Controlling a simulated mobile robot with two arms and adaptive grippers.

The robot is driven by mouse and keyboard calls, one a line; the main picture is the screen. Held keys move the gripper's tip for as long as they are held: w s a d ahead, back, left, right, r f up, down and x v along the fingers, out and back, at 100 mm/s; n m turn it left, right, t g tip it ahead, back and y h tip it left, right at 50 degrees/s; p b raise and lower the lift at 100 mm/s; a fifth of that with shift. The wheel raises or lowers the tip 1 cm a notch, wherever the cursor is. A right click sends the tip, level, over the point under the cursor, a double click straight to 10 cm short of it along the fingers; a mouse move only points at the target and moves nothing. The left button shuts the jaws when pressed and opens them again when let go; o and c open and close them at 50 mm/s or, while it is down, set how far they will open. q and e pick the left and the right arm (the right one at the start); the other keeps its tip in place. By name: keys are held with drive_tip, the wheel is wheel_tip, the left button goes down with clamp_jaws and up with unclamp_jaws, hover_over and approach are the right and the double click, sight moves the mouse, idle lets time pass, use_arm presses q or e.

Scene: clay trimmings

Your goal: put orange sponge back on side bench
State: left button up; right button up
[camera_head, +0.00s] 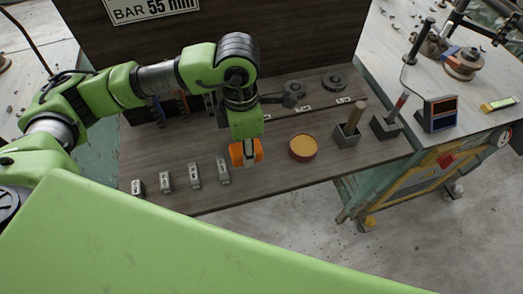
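My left gripper (248,155) comes down from above over the dark wooden bench. An orange rounded block (237,154), which looks like the orange sponge, is at its fingers and shows on both sides of the near finger. The fingers straddle it, but I cannot tell whether they are closed on it or whether it touches the bench. The side bench (487,130) is the pale-topped table at the right. My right gripper is not in view.
A round tub (303,147) with an orange-yellow top stands just right of the gripper. Farther right are a grey holder with a wooden handle (348,132) and a dark blue-and-red box (439,114). Several small grey blocks (194,174) line the front left. A yellow-marked block (499,104) lies on the side bench.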

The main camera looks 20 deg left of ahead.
use_arm(q)
drive_tip(key=w+f, duration=0.1)
drive_tip(key=f, duration=0.1)
drive_tip(key=w+d+f+p, duration=0.1)
drive_tip(key=w+f, duration=0.1)
drive_tip(key=w+d+f, duration=0.1)
drive_tip(key=w+f, duration=0.1)
drive_tip(key=shift+d+f, duration=0.15)
drive_tip(key=shift+f, duration=0.05)
wheel_tip(320, 180, down, 2)
drive_tip(key=shift+f+p, duration=0.15)
drive_tip(key=shift+p, duration=0.65)
drive_tip(key=shift+f, duration=0.3)
drive_tip(key=shift+f, duration=0.1)
drive_tip(key=shift+f+b, duration=0.15)
drive_tip(key=shift+b, duration=0.2)
drive_tip(key=o, duration=1.1)
drive_tip(key=shift+r, duration=0.2)
